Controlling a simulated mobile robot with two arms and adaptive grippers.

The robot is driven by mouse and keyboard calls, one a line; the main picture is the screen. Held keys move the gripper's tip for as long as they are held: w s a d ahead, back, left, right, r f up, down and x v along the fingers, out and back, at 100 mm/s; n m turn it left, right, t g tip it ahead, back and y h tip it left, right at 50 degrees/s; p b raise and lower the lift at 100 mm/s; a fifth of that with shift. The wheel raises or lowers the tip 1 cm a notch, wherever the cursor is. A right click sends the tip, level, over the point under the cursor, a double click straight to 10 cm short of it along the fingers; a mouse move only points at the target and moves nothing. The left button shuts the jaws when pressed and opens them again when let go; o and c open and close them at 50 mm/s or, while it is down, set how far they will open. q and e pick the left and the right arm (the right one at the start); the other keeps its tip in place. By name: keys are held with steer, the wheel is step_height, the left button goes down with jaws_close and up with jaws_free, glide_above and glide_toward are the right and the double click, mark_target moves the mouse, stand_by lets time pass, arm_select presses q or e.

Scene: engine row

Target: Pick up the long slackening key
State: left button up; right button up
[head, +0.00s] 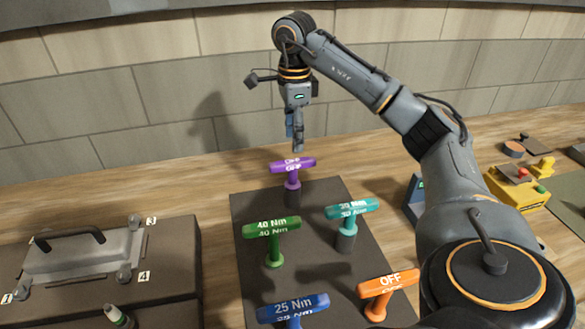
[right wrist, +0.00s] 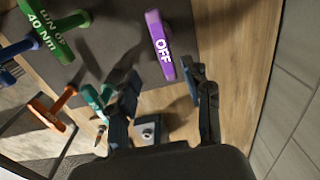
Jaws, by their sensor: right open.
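Two T-handled keys are marked OFF. The purple one (head: 293,165) stands upright at the far end of the dark mat; the orange one (head: 388,283) stands near the front right. Which is the long one I cannot tell for sure. My right gripper (head: 296,147) points down just above the purple handle, apart from it. In the right wrist view my right gripper (right wrist: 168,92) is open and empty, with the purple handle (right wrist: 160,45) ahead of its fingertips. The orange key (right wrist: 50,110) shows lower left there. My left gripper is not in view.
The dark mat (head: 308,240) also holds a green 40 Nm key (head: 272,240), a teal key (head: 347,222) and a blue 25 Nm key (head: 293,308). A grey cover with a handle (head: 75,262) lies left. A yellow block (head: 515,188) stands right. A tiled wall rises behind.

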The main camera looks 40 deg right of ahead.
mark_target(293, 161)
step_height(293, 161, down, 4)
steer(key=shift+w+d+f, duration=0.1)
steer(key=shift+d, duration=0.05)
steer(key=shift+f+p, duration=0.2)
steer(key=shift+p, duration=0.25)
steer(key=f, duration=0.2)
steer(key=f+p, duration=0.1)
steer(key=f, duration=0.1)
steer(key=shift+w+f+p, duration=0.2)
steer(key=shift+f+p, duration=0.1)
steer(key=shift+f, duration=0.05)
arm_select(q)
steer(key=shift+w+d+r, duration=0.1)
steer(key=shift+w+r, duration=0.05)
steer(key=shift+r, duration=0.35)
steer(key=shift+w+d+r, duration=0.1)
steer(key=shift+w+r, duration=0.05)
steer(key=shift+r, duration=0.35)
arm_select(e)
steer(key=shift+r, duration=0.1)
jaws_close()
